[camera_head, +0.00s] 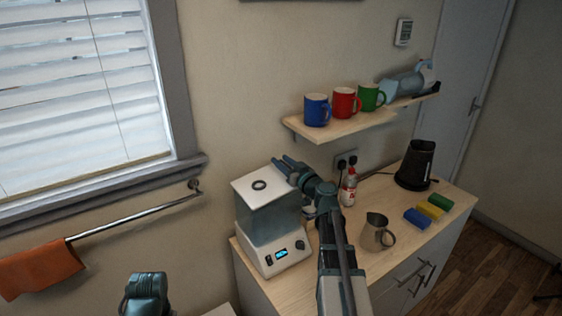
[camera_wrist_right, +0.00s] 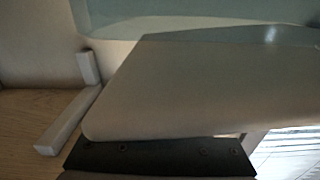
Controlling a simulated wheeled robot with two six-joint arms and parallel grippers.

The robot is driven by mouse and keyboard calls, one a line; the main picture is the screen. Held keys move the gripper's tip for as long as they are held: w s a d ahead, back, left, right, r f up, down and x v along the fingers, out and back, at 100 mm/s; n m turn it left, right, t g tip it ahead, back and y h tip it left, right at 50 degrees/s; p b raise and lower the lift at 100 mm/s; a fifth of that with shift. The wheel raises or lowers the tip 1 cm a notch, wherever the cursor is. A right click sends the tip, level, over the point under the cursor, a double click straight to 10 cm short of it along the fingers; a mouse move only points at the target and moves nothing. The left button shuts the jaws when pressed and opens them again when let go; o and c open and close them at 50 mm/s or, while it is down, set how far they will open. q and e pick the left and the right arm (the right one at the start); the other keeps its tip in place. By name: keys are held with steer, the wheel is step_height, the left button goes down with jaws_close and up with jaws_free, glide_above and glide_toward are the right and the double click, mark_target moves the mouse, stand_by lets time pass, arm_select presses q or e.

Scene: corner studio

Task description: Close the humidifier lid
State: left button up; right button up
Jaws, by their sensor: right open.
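The humidifier (camera_head: 278,258) stands at the left end of the wooden counter. It has a white base with a small lit display and a knob, and a bluish clear tank (camera_head: 268,226). Its white lid (camera_head: 245,190), with a dark ring in the middle, lies over the tank and looks nearly level; I cannot tell whether it is fully seated. My right gripper (camera_head: 283,167) is open at the lid's back right edge; contact is unclear. In the right wrist view a large pale plate with a rounded corner fills the middle, too close to identify surely.
A metal jug (camera_head: 376,232), a red-and-white bottle (camera_head: 349,188), a black kettle (camera_head: 415,165) and coloured sponges (camera_head: 429,210) stand right of my right arm. A shelf (camera_head: 300,132) with mugs hangs above the counter. An orange towel (camera_head: 40,268) hangs on a rail at left.

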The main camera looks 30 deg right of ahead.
steer(key=shift+w, duration=0.5)
jaws_close()
stand_by(1.2)
